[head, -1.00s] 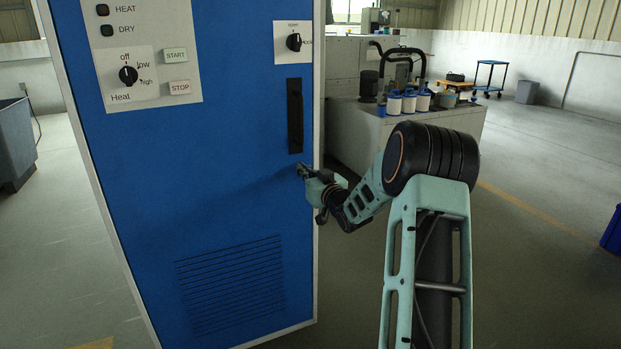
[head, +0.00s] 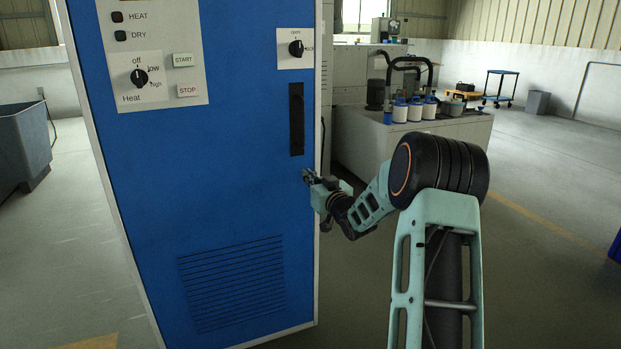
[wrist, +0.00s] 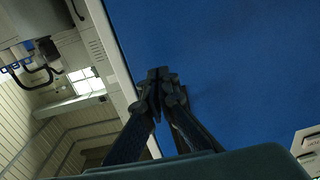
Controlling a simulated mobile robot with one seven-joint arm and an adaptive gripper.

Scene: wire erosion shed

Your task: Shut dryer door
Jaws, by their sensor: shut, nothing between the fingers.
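The blue dryer door (head: 215,190) fills the left-centre of the head view. It has a dark vertical handle recess (head: 296,118) near its right edge and a louvred vent low down. A knob marked open and lock (head: 296,48) sits above the handle. My gripper (head: 306,174) is at the door's right edge, below the handle. In the wrist view the gripper (wrist: 158,75) has its fingers together with nothing between them, in front of the blue panel (wrist: 230,70). I cannot tell whether the fingertips touch the door. The door's seam and any gap are not clear.
A control panel (head: 152,55) with a heat knob and buttons is at the door's upper left. Behind my arm stands a grey cabinet (head: 440,135) with white containers on top. A grey tub (head: 22,145) is at far left. Open floor (head: 560,190) lies to the right.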

